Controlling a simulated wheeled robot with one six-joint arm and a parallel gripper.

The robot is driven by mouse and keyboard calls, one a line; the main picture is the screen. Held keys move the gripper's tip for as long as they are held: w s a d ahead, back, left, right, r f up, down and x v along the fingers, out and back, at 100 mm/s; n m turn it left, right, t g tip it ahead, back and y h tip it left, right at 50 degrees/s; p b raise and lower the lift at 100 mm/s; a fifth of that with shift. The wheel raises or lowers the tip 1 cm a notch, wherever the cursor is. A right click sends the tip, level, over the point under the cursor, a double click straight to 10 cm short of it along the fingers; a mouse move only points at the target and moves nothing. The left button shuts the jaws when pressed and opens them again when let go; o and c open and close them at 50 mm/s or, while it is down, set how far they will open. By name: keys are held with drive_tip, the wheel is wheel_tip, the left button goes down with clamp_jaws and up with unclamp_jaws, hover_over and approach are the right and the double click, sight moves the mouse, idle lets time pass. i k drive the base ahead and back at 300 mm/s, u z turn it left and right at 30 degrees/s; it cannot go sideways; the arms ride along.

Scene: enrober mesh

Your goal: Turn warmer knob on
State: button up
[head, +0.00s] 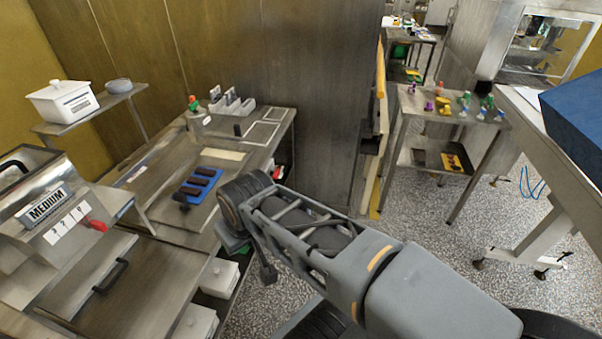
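A steel machine (40,255) with a "MEDIUM" sign (42,206) stands at the left edge of the head view. It appears to be the warmer. A red knob or lever (96,225) sticks out at the right end of its white marked strip (66,222). I cannot read its setting. My gripper (262,268) is low beyond the right edge of the steel counter, well to the right of the red knob and apart from it. It is small and partly hidden by my arm, so its fingers cannot be made out.
A blue tray (211,181) with dark bars lies on the steel counter (150,205). A black handle (110,277) juts out below the machine. A white lidded tub (62,102) stands on a shelf behind.

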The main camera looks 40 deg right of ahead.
sight(275, 175)
drive_tip(key=z, duration=2.15)
drive_tip(key=k, duration=0.75)
drive_tip(key=u, duration=1)
drive_tip(key=i, duration=1)
drive_tip(key=z, duration=2.2)
drive_tip(key=i, duration=0.7)
drive_tip(key=u, duration=2.7)
